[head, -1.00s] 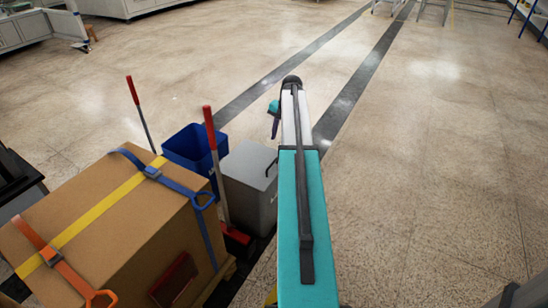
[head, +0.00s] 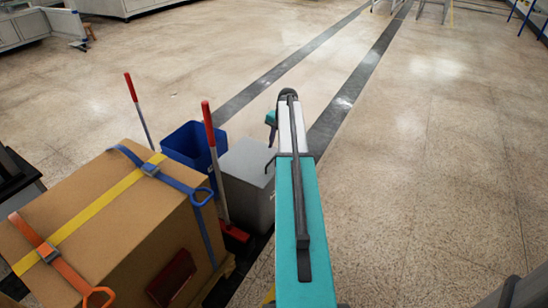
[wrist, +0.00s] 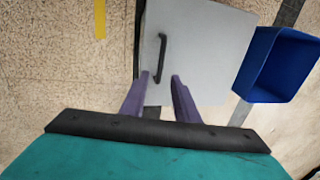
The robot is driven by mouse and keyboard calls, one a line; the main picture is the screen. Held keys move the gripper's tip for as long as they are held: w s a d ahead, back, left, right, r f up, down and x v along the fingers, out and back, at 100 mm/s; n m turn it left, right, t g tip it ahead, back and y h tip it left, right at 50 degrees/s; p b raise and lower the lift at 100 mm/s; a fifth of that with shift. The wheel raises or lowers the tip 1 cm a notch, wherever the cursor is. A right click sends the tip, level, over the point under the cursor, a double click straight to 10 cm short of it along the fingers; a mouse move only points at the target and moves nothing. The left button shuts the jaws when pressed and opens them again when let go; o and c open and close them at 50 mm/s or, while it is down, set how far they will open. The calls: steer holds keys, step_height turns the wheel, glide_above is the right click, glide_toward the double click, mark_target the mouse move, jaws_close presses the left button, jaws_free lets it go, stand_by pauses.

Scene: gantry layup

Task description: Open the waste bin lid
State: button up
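The waste bin is a grey box (head: 254,200) with a flat pale grey lid (head: 246,158), which lies shut. In the wrist view the lid (wrist: 200,45) fills the upper middle, with a black bar handle (wrist: 162,55) near its left side. My gripper (wrist: 160,78) is open, its two purple fingers apart and pointing at the lid. The near end of the handle appears between the fingertips; I cannot tell how far above it they are. In the head view my arm hides part of the bin, and the fingers are barely visible.
An open blue bin (head: 186,146) stands beside the grey one. A red-handled tool (head: 209,125) leans near it. A large strapped cardboard box (head: 100,215) stands at the left. The floor to the right is clear.

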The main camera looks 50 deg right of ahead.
mark_target(273, 159)
steer(key=shift+w+a+f+b, duration=0.1)
steer(key=shift+w+f+b, duration=0.1)
steer(key=shift+f, duration=0.9)
steer(key=shift+w+f+b, duration=0.15)
steer(key=shift+w+f, duration=0.1)
steer(key=shift+f, duration=0.9)
steer(key=shift+w+a+f+b, duration=0.1)
steer(key=shift+w+f+b, duration=0.1)
steer(key=shift+f, duration=0.9)
jaws_close()
